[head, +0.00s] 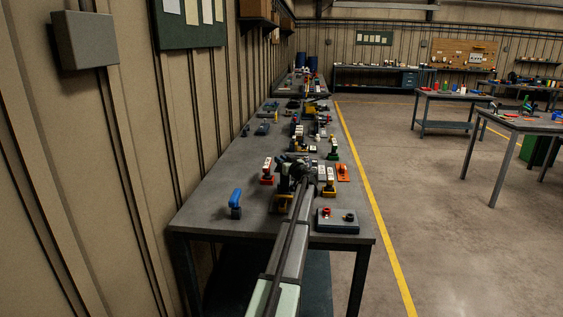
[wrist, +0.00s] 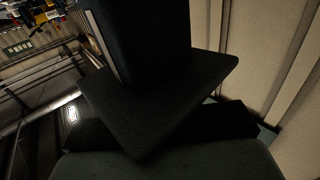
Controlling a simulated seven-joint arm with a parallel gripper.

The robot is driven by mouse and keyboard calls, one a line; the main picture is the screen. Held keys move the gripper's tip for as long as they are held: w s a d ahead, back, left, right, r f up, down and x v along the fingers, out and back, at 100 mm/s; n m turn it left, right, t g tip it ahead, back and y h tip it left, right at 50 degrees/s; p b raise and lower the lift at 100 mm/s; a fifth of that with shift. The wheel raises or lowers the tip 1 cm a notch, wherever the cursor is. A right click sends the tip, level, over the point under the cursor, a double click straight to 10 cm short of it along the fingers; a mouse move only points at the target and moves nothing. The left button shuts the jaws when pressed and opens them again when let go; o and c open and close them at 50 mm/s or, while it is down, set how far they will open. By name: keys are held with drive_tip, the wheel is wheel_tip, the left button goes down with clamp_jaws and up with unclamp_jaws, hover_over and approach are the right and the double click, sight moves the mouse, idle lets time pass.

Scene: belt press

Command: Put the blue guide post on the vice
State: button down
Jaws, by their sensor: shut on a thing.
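My arm reaches out over the long grey bench (head: 215,208) in the head view. My gripper (head: 299,172) is at its end, among a cluster of small parts, and what it holds cannot be made out there. In the wrist view, a large dark piece with a square flange (wrist: 160,100) fills the middle, close to the camera. My gripper is shut on it; its colour looks near black, so I cannot tell whether it is the blue guide post. A blue-topped piece with a dark foot (head: 235,203) stands apart on the bench's left. I cannot identify the vice.
A grey block with red and black knobs (head: 337,220) sits at the front right corner. Red-based (head: 267,172) and orange (head: 343,173) pieces flank my gripper. More parts crowd the bench behind. The ribbed wall (head: 130,150) runs along the left. The bench's left front is mostly clear.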

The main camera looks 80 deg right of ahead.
drive_tip(key=shift+f, duration=0.5)
idle(0.4)
drive_tip(key=c, duration=0.9)
unclamp_jaws()
drive_tip(key=shift+c, duration=0.2)
drive_tip(key=shift+f, duration=0.1)
drive_tip(key=shift+a, duration=0.1)
drive_tip(key=v, duration=1.3)
drive_tip(key=shift+s+a, duration=0.2)
drive_tip(key=shift+s, duration=0.05)
